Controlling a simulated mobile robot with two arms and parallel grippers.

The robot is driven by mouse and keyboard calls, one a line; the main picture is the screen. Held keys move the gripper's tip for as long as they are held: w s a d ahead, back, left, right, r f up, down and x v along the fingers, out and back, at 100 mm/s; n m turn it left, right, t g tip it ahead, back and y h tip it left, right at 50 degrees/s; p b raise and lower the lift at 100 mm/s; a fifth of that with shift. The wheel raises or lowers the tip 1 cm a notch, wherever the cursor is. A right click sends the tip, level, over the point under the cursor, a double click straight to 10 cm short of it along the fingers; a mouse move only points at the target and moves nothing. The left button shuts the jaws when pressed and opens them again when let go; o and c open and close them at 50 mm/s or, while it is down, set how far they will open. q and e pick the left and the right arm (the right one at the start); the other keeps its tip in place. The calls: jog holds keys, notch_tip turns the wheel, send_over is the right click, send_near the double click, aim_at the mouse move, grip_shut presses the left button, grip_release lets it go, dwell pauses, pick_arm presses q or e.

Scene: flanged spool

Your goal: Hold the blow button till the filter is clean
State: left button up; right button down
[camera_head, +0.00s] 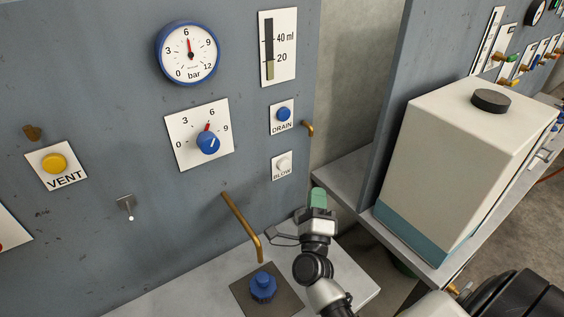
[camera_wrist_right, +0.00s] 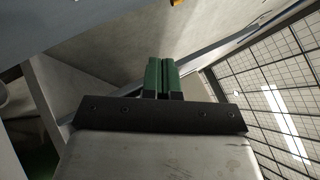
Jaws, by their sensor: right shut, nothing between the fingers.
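The white BLOW button (camera_head: 284,161) sits on a small labelled plate low on the grey panel in the head view. My right gripper (camera_head: 318,197) is below and to the right of it, apart from it, with green fingers pointing up. In the right wrist view the green fingers (camera_wrist_right: 162,75) are together with nothing between them. The level gauge (camera_head: 269,48), marked 20 and 40 ml, shows a greenish fill near its bottom. No part is labelled as the filter. My left gripper is not in view.
The blue DRAIN button (camera_head: 283,114) is just above BLOW. A brass spout (camera_head: 308,128) sticks out beside it. A pressure gauge (camera_head: 188,53), a blue knob (camera_head: 208,143) and a yellow VENT button (camera_head: 54,163) are farther left. A bent brass pipe (camera_head: 243,226) stands near a blue fitting (camera_head: 262,287).

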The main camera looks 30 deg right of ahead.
aim_at(284, 164)
pick_arm(q)
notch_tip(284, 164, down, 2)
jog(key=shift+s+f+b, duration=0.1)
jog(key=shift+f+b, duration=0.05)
jog(key=shift+b, duration=1)
pick_arm(e)
jog(key=w, duration=0.8)
jog(key=shift+w+a, duration=0.35)
jog(key=shift+w, duration=0.05)
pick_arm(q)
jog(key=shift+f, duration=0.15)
pick_arm(e)
jog(key=shift+w, duration=0.15)
dwell(0.4)
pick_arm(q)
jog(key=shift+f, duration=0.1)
pick_arm(e)
jog(key=shift+w, duration=0.25)
pick_arm(q)
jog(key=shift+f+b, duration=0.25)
jog(key=shift+b, duration=0.25)
pick_arm(e)
jog(key=shift+w+a, duration=0.1)
jog(key=shift+w, duration=0.4)
jog(key=shift+s, duration=0.1)
dwell(1.3)
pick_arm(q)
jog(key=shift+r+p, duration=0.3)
pick_arm(e)
jog(key=shift+s, duration=0.85)
